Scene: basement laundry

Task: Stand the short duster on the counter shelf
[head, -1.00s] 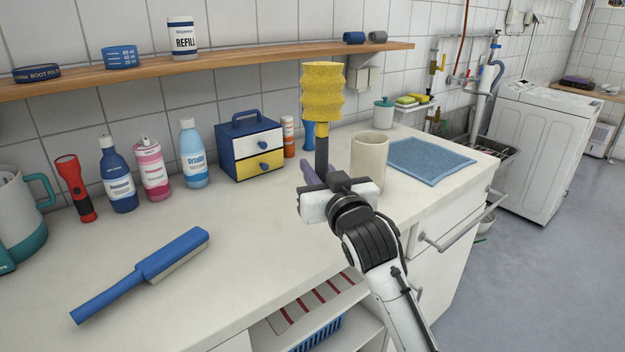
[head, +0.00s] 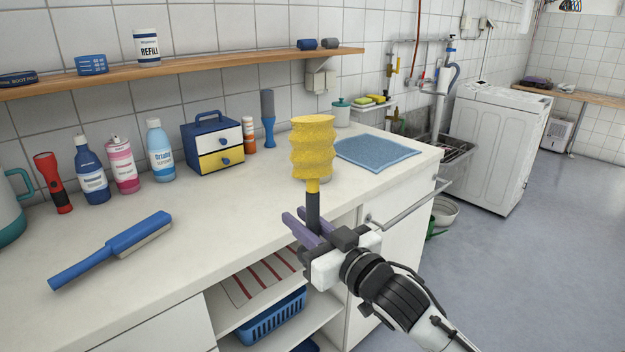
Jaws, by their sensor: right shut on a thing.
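The short duster (head: 313,145) has a yellow ribbed fluffy head on a dark handle. My right gripper (head: 306,224) is shut on its handle and holds it upright, head up, at the counter's front edge. Below the white counter top (head: 190,240) is an open bay with a shelf (head: 240,305), left of and below the gripper. A red-striped sheet (head: 262,276) lies on that shelf. A wooden wall shelf (head: 215,64) runs above the counter. The foot of the handle is hidden by the gripper. My left gripper is out of view.
A blue brush (head: 115,248) lies on the counter. Several bottles, a drawer box (head: 213,145) and a grey-blue duster-like thing (head: 268,120) stand along the wall. A blue basket (head: 272,315) sits low in the bay. A drawer handle (head: 405,208) juts out on the right.

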